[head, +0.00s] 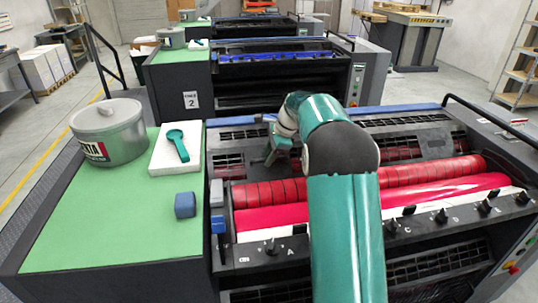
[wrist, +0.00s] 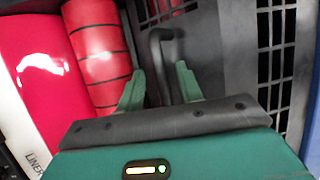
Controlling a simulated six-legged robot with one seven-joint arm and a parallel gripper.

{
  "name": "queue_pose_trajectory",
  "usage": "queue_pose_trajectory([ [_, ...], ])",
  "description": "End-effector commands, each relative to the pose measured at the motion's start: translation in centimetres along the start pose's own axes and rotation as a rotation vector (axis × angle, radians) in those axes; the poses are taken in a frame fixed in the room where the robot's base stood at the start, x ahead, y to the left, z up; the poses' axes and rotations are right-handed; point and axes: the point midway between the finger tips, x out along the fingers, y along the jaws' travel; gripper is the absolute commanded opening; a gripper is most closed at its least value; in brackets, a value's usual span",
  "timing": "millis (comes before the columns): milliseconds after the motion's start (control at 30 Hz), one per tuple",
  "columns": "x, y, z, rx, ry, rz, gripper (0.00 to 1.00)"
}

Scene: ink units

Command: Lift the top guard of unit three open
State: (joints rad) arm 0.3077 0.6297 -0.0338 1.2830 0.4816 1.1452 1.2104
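The nearest ink unit, its number not visible, has a dark top guard (head: 425,143) with slotted grilles, lying down behind the red rollers. In the wrist view the guard (wrist: 225,50) fills the right side, with a black bent handle (wrist: 166,38) standing on it. My gripper (head: 273,158) is low over the guard, left of the middle. In the wrist view my gripper (wrist: 160,85) has its two green fingers apart, one on each side of the handle's lower part. I cannot tell whether either finger touches it. The handle is hidden in the head view.
Red rollers (head: 270,193) and a magenta ink tray (head: 270,217) lie in front of the guard. A green-topped cabinet (head: 90,215) at left bears an ink can (head: 108,135), a green tool (head: 177,145) on a white pad and a blue block (head: 185,205). Unit 2 (head: 280,75) stands behind.

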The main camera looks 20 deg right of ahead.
Motion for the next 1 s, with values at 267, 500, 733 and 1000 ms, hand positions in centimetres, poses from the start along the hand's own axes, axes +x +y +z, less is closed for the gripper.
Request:
queue_pose_trajectory([
  [267, -0.1, 0.0, 0.0, 0.000, 0.000, 0.000, 0.00],
  [500, -0.1, 0.0, 0.0, 0.000, 0.001, 0.000, 0.00],
  [733, -1.2, -0.5, 0.4, -0.002, 0.001, -0.004, 0.00],
  [1000, -4.7, -1.7, 1.8, -0.003, 0.003, -0.012, 0.00],
])
